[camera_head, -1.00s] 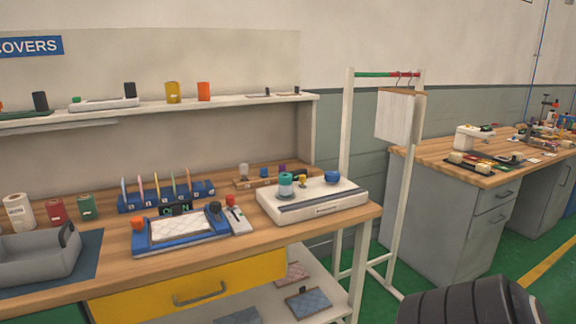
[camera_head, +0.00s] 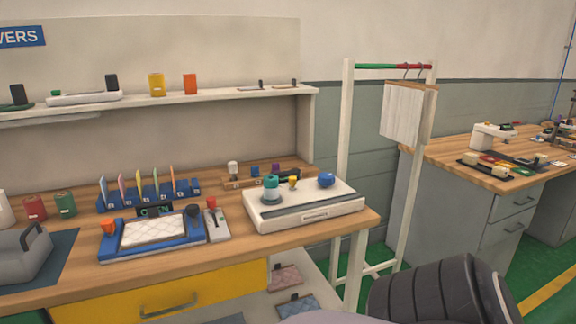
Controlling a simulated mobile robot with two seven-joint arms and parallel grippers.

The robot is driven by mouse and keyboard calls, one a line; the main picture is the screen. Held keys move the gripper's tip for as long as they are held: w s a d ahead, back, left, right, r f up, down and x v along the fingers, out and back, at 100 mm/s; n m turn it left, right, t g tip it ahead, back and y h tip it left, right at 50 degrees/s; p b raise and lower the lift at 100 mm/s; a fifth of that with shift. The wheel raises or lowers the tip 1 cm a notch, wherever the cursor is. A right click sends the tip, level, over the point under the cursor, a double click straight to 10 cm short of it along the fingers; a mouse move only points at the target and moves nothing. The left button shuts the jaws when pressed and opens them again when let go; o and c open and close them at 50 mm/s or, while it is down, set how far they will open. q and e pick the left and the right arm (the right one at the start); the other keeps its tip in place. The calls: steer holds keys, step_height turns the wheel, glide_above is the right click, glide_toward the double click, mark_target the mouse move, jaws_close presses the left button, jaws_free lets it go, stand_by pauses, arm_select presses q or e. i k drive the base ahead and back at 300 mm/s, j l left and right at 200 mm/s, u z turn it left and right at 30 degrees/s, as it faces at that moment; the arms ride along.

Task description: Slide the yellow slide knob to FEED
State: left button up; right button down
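A white machine (camera_head: 312,219) with a dark slot along its front stands at the right end of the wooden workbench (camera_head: 228,252). Neither of my grippers is in view. A dark ribbed shape, likely part of my own arm, fills the bottom right, apart from the machine in the picture.
A blue-framed tray (camera_head: 197,242) with a white quilted pad lies left of the machine. Behind it is a blue rack (camera_head: 150,196) of coloured cards. A white hanging stand (camera_head: 346,150) rises at the bench's right end. A second bench (camera_head: 480,165) stands farther right.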

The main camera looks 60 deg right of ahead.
mark_target(293, 180)
steer(key=k+l, duration=0.1)
steer(key=l, duration=0.25)
steer(key=k+l+u, duration=0.15)
steer(key=l, duration=0.25)
steer(key=k+l, duration=0.1)
steer(key=l, duration=0.25)
steer(key=k+l+u, duration=0.1)
steer(key=l, duration=0.25)
steer(key=k+l, duration=0.15)
steer(key=l, duration=0.2)
steer(key=k+l, duration=0.15)
steer(key=l, duration=0.2)
steer(key=k+l, duration=0.15)
steer(key=l, duration=0.25)
steer(key=k+l, duration=0.15)
steer(key=l, duration=0.2)
steer(key=k+l, duration=0.15)
steer(key=l, duration=0.2)
